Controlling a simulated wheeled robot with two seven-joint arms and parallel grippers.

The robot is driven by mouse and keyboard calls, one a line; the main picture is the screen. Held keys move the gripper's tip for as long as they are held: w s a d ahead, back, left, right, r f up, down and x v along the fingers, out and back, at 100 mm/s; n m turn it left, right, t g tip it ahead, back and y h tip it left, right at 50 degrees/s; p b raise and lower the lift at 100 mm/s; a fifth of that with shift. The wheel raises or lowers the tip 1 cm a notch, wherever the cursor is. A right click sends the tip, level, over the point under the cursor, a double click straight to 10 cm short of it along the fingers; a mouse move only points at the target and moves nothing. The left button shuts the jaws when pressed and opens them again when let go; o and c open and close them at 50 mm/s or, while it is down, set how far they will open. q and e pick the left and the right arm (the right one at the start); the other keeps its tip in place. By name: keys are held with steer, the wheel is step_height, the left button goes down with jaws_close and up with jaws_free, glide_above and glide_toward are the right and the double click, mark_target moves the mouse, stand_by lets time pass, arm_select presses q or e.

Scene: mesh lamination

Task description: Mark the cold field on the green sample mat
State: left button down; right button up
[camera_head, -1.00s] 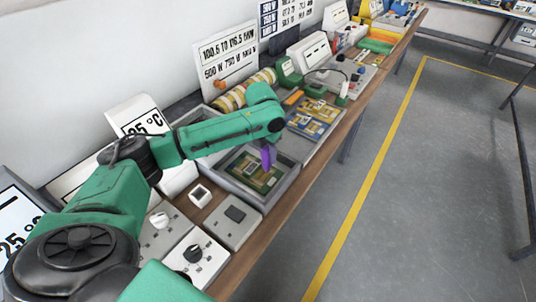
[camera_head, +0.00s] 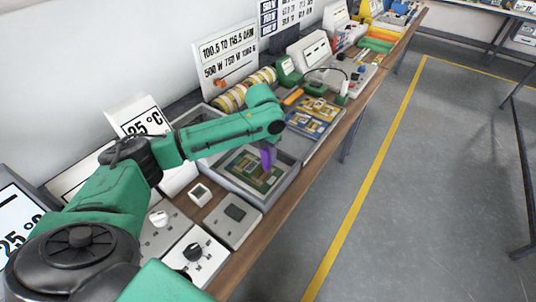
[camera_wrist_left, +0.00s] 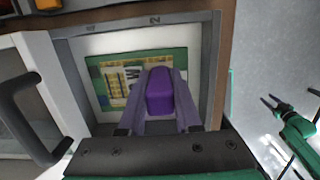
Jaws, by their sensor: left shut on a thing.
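The green sample mat (camera_head: 240,164), with yellowish patches, lies inside a grey tray (camera_head: 287,183) in the head view. It also shows in the left wrist view (camera_wrist_left: 118,72). My left gripper (camera_head: 268,157) is above the right part of the mat, its fingers shut on a purple block-like marker (camera_wrist_left: 160,92). The marker hides part of the mat in the left wrist view. Whether its tip touches the mat cannot be told. At the right edge of the left wrist view, a green arm that looks like my right one ends in a small dark gripper (camera_wrist_left: 269,102); its opening is unclear.
Boxes with knobs (camera_head: 196,252) and a grey box with a dark square (camera_head: 236,212) stand nearer along the bench. Another tray with blue and yellow cards (camera_head: 314,117) lies beyond. The floor to the right is clear.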

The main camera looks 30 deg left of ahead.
stand_by(0.6)
arm_select(q)
steer(key=shift+s+f+p, duration=0.1)
steer(key=shift+f+p, duration=0.05)
steer(key=shift+p, duration=0.35)
stand_by(0.9)
step_height(320, 180, up, 7)
steer(key=p, duration=0.8)
steer(key=shift+r, duration=0.2)
steer(key=shift+f, duration=0.1)
